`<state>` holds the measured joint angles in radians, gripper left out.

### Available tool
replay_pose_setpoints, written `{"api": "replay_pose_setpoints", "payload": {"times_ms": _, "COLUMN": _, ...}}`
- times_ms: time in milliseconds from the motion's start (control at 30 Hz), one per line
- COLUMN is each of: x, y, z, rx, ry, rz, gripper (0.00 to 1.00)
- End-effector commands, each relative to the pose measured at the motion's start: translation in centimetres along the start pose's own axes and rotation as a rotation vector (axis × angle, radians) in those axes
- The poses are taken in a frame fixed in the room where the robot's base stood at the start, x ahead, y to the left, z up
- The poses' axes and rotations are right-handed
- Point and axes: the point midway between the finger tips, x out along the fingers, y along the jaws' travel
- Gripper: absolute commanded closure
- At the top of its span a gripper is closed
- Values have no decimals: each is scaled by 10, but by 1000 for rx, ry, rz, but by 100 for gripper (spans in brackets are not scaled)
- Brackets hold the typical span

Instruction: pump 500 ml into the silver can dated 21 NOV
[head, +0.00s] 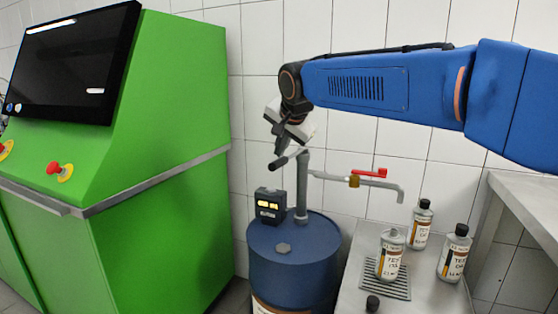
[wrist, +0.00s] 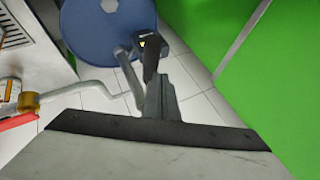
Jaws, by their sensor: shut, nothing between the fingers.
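A silver can (head: 390,256) without a cap stands upright on the drain grate (head: 402,290), below the spout's end. Two more silver cans, a back one (head: 419,226) and a right one (head: 453,256), wear black caps. The date lines on all labels are too small to read. The hand pump (head: 302,185) rises from the blue drum (head: 285,270); its lever (head: 284,159) points left. The spout pipe (head: 385,182) carries a red valve handle (head: 368,172), lying roughly along it. My gripper (head: 281,148) is shut and empty just above the lever; I cannot tell whether they touch. The wrist view shows its fingers (wrist: 152,55) over the pump.
A black meter (head: 270,205) with a lit yellow display sits on the drum; its digits are unreadable. A loose black cap (head: 372,303) lies on the steel bench (head: 350,285). A green console (head: 165,140) stands left of the drum. A steel table (head: 525,195) is at right.

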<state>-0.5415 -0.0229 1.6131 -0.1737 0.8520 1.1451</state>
Motion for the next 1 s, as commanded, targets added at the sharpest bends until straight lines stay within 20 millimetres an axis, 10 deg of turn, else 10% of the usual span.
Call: {"api": "replay_pose_setpoints", "payload": {"times_ms": 1000, "x": -27, "y": -19, "z": -20, "rx": -1, "ry": 1, "rz": 0, "gripper": 100}}
